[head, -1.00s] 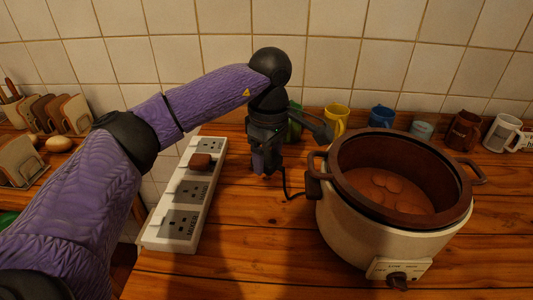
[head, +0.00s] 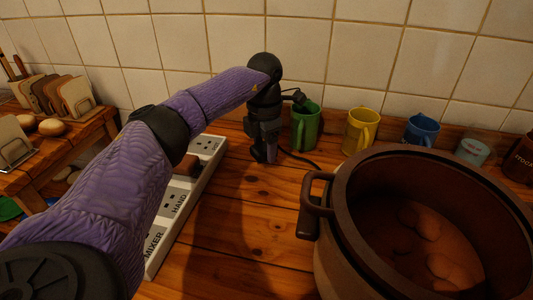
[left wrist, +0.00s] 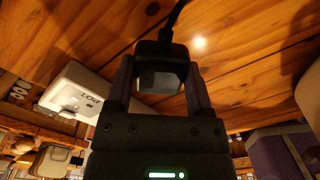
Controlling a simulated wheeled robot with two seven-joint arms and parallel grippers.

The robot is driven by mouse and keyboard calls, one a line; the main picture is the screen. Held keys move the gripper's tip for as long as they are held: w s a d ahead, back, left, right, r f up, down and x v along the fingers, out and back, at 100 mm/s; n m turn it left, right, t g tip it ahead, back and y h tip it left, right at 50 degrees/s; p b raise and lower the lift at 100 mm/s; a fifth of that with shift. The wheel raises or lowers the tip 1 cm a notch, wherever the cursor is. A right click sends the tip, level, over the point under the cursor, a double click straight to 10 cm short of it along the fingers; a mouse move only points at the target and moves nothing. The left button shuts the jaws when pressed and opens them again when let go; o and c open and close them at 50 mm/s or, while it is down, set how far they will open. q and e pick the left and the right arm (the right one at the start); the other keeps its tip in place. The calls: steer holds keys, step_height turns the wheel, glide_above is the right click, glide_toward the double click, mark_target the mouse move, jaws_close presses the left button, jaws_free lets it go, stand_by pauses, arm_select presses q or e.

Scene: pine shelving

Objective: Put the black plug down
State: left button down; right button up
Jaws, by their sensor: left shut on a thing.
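My left gripper (head: 264,157) points down over the wooden counter, to the right of the white power strip (head: 207,146). In the left wrist view its two fingers (left wrist: 161,85) are shut on the black plug (left wrist: 162,52), one on each side. A black cord (head: 297,157) runs from the plug toward the right. In the head view the plug is mostly hidden by the gripper. I cannot tell whether it touches the counter. The strip's sockets have labels, and the left wrist view shows one reading POT. My right gripper is not in view.
A large brown-rimmed pot (head: 342,210) stands at the right. A green mug (head: 304,128), a yellow mug (head: 358,132) and a blue mug (head: 421,130) line the tiled wall. A brown plug (head: 187,166) sits on the strip. Bare counter (head: 245,215) lies between strip and pot.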

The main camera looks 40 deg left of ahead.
arm_select(q)
steer(key=shift+f, duration=0.45)
steer(key=shift+r, duration=0.1)
